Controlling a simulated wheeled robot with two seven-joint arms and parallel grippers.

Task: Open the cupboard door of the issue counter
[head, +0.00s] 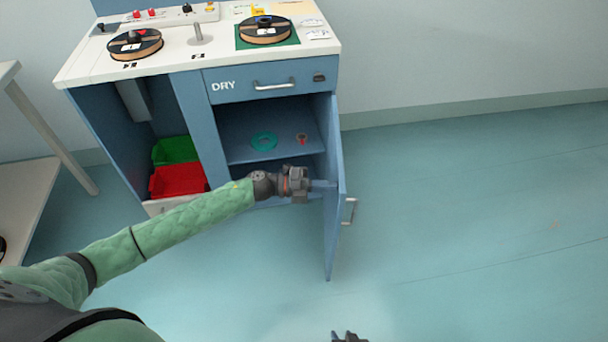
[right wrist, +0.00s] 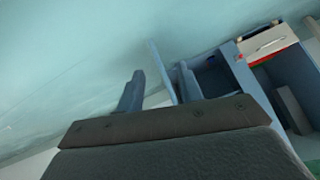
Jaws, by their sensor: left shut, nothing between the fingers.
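The issue counter (head: 188,105) is a blue cabinet with a white top. Its cupboard door (head: 333,225) stands wide open on the right, swung out toward me, with its metal handle (head: 349,211) on the outer face. My left gripper (head: 322,186) is shut and empty, with its fingertips at the door's inner face; whether they touch it I cannot tell. My right gripper (head: 349,338) barely shows at the bottom edge, well clear of the door. In the right wrist view its two fingers (right wrist: 159,90) are apart with nothing between them.
Inside the cupboard, a teal ring (head: 264,141) and a small red item (head: 301,139) lie on a shelf. The DRY drawer (head: 235,86) above is shut. Green (head: 175,150) and red (head: 180,181) bins sit in the left bay. Floor right of the door is clear.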

